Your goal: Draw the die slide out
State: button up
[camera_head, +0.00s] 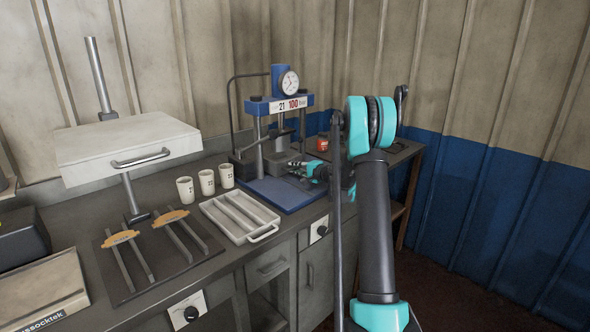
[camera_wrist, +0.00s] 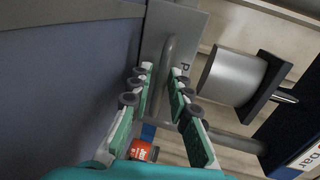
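The die slide (camera_wrist: 195,22) shows in the wrist view as a grey plate with part of a dark letter on it and a grey bar handle (camera_wrist: 166,75). My gripper (camera_wrist: 162,70) is open, with its green-padded fingers on either side of the handle. A small gap shows beside the handle, so the fingers do not look closed on it. In the head view my gripper (camera_head: 297,166) is low at the front of the blue press (camera_head: 285,104), above its blue plate (camera_head: 283,196). It hides most of the slide there.
The press has a gauge (camera_head: 289,82) and columns; a grey cylinder (camera_wrist: 232,76) is close to my fingers. A red can (camera_head: 322,142) stands behind. Cups (camera_head: 207,182), a grey tray (camera_head: 226,224) and a dark mat (camera_head: 118,285) with brake shoes lie to the left.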

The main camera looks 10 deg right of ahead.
aim_at(325, 190)
jog(key=shift+c, duration=0.2)
grip_shut()
jog(key=f+v, duration=0.1)
jog(key=v, duration=0.4)
jog(key=f+v, duration=0.1)
jog(key=v, duration=0.5)
jog(key=f+v, duration=0.1)
jog(key=v, duration=0.5)
jog(key=shift+s+d+f, duration=0.2)
jog(key=shift+s+d, duration=0.05)
jog(key=shift+s, duration=0.05)
jog(key=shift+o, duration=0.2)
grip_release()
jog(key=shift+d, duration=0.1)
jog(key=v, duration=1.2)
